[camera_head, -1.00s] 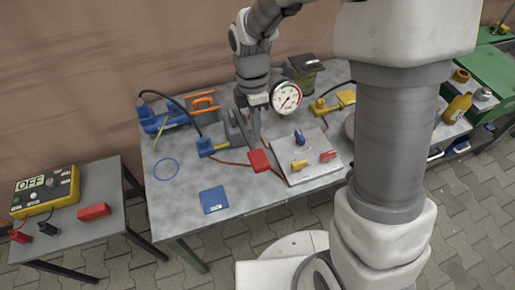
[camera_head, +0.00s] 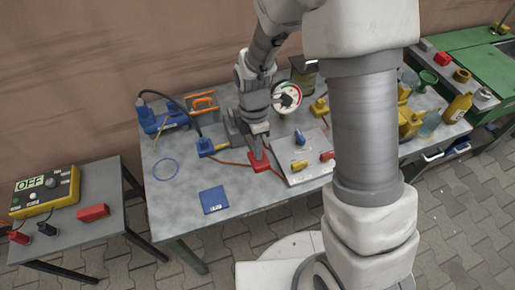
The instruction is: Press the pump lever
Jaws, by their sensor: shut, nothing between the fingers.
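A red block-like piece (camera_head: 257,170), which looks like the pump lever's end, is at the middle of the grey workbench. My gripper (camera_head: 256,153) is shut and points down right over it. Its fingertips overlap the red piece in the picture and seem to touch it. They hide part of its top. A grey upright part (camera_head: 235,127) stands just left of my gripper, partly hidden behind it. A round white gauge (camera_head: 286,94) stands behind to the right, and its face is partly covered by something dark.
A grey panel (camera_head: 291,175) with blue, yellow and red knobs lies close on the right. A blue fitting (camera_head: 206,146) with a black hose is on the left. A blue square plate (camera_head: 214,200) lies in front. A yellow box reading OFF (camera_head: 45,190) stands on the side table.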

